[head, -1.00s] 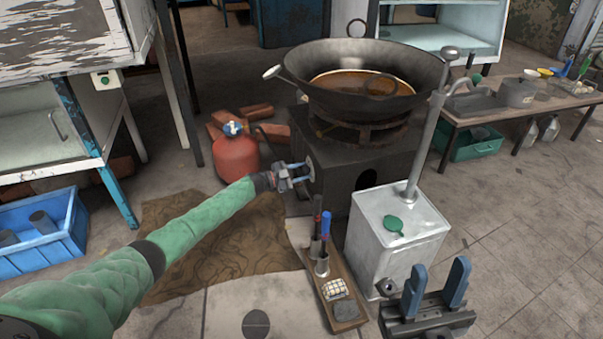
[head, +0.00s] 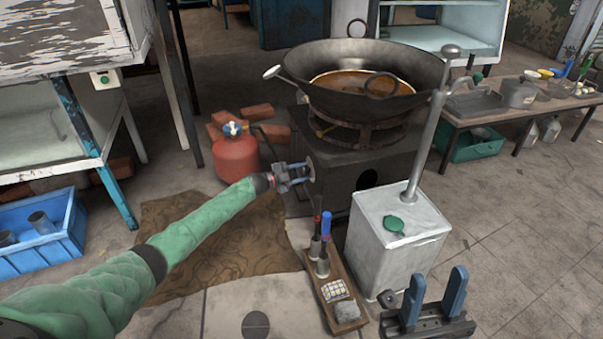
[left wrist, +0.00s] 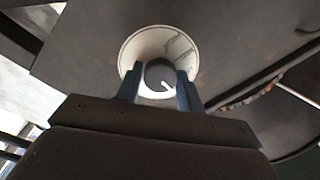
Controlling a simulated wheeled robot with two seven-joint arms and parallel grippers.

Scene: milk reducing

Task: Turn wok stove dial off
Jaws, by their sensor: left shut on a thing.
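The wok (head: 415,70) holds brown liquid and sits on a dark box-shaped stove (head: 335,160). The stove dial (left wrist: 160,74) is a dark round knob with a white pointer mark, set in a pale round plate (left wrist: 142,45) in the left wrist view. The pointer is aimed down and to the right. My left gripper (head: 303,173) is at the stove's left face. In the left wrist view its two blue fingers (left wrist: 160,86) sit on either side of the knob, shut on it. My right gripper (head: 434,298) is open and empty at the lower right, fingers upright and apart.
A red gas cylinder (head: 236,155) stands left of the stove. A metal canister with a pump (head: 396,228) stands in front of it, beside a wooden tray (head: 329,287) of tools. A low table (head: 508,112) with pots is at right; the floor at far right is clear.

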